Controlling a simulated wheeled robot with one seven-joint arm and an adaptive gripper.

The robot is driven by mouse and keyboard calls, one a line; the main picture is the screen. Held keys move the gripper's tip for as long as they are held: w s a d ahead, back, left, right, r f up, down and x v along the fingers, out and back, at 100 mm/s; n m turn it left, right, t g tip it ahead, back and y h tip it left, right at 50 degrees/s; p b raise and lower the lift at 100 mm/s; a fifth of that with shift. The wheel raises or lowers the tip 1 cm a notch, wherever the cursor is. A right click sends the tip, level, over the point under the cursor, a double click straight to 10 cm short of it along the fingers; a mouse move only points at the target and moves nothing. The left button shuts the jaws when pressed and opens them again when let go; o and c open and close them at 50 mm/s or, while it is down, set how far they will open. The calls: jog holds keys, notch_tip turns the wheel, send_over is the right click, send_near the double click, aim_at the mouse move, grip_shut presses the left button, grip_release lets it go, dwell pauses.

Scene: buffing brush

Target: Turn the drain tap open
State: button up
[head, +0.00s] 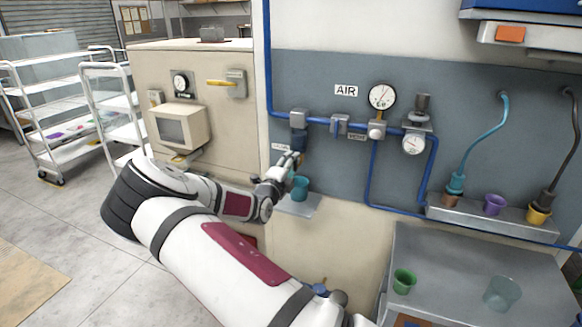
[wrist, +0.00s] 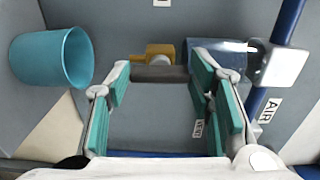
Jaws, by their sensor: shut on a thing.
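The drain tap shows in the wrist view as a brass body (wrist: 158,50) at the end of the dark blue filter bowl (wrist: 212,50). A dark grey bar (wrist: 160,74), which looks like the tap's handle, spans the gap between my fingertips. My gripper (wrist: 160,78), with teal pads, is shut on this bar, one finger at each end. In the head view my gripper (head: 288,170) is at the wall just below the filter bowl (head: 299,140), and it hides most of the tap. A teal cup (head: 300,189) stands below the tap; it also shows in the wrist view (wrist: 50,58).
Blue air pipes run along the grey wall panel, with a gauge (head: 382,96) and a regulator (head: 414,142) to the right. A small shelf (head: 300,208) holds the teal cup close to my gripper. A metal bench (head: 440,262) with a green cup (head: 404,280) stands lower right.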

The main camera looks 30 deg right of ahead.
dwell(0.4)
jog(key=o, duration=1.2)
jog(key=shift+c, duration=0.2)
jog(key=v, duration=1.2)
